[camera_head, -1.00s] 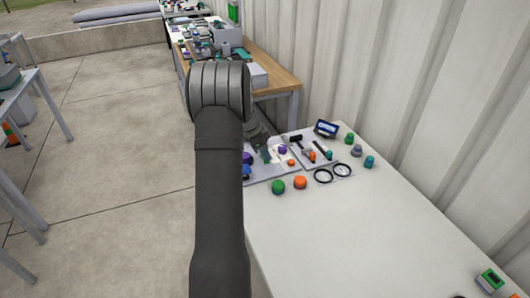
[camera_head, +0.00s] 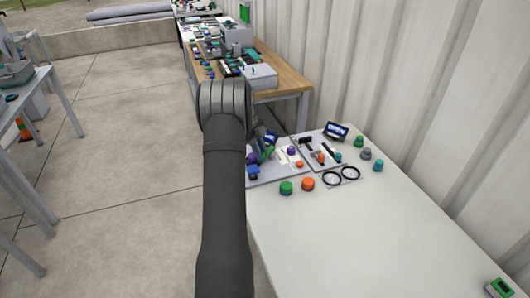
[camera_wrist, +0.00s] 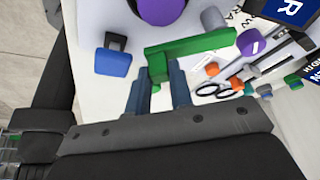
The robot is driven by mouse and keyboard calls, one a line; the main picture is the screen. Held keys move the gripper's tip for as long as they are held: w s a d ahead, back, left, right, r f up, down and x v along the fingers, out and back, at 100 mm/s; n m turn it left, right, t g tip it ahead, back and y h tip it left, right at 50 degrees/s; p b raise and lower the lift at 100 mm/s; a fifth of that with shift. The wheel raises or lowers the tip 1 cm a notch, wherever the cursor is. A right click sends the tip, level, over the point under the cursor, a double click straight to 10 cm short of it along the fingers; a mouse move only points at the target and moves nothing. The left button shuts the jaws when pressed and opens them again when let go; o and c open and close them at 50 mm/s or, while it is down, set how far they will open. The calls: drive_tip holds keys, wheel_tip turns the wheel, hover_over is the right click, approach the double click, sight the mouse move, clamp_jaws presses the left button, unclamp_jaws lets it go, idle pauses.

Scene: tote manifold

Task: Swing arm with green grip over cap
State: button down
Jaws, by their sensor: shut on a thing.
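In the wrist view my gripper (camera_wrist: 158,78) is shut on the green grip (camera_wrist: 158,66), with one blue-grey finger on each side of it. The green swing arm (camera_wrist: 195,46) runs from this grip to the right, above a white panel. A large purple cap (camera_wrist: 160,8) is at the top edge, beyond the green arm and apart from it in the picture. A smaller purple piece (camera_wrist: 250,42) lies past the arm's right end. In the head view the green arm (camera_head: 267,153) shows small beside my forearm, which hides my gripper.
A blue block (camera_wrist: 112,62) on a dark bracket stands left of the grip. A grey post (camera_wrist: 212,18) stands beyond the arm. Loose green (camera_head: 286,188) and orange (camera_head: 308,184) caps and black rings (camera_head: 332,178) lie on the white table (camera_head: 330,235). Its near part is mostly clear.

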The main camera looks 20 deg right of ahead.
drive_tip(key=w+m, duration=0.1)
drive_tip(key=m, duration=0.1)
drive_tip(key=w+a+m+y, duration=0.1)
drive_tip(key=m, duration=0.1)
drive_tip(key=shift+w+g+y, duration=0.3)
drive_tip(key=shift+w+g, duration=0.1)
drive_tip(key=shift+w+a+m+y, duration=0.1)
drive_tip(key=shift+w+m+y, duration=0.2)
drive_tip(key=shift+w+m, duration=0.45)
drive_tip(key=shift+w+a+m+y, duration=0.1)
drive_tip(key=shift+w+m+y, duration=0.25)
drive_tip(key=shift+m, duration=0.8)
drive_tip(key=shift+r, duration=0.1)
drive_tip(key=c, duration=1.3)
unclamp_jaws()
drive_tip(key=s+d+r, duration=0.2)
drive_tip(key=s+r, duration=0.1)
drive_tip(key=s+d+r, duration=0.3)
drive_tip(key=r, duration=0.1)
drive_tip(key=s+d+r, duration=0.2)
drive_tip(key=s+r, duration=0.1)
drive_tip(key=r, duration=0.1)
drive_tip(key=shift+d, duration=0.2)
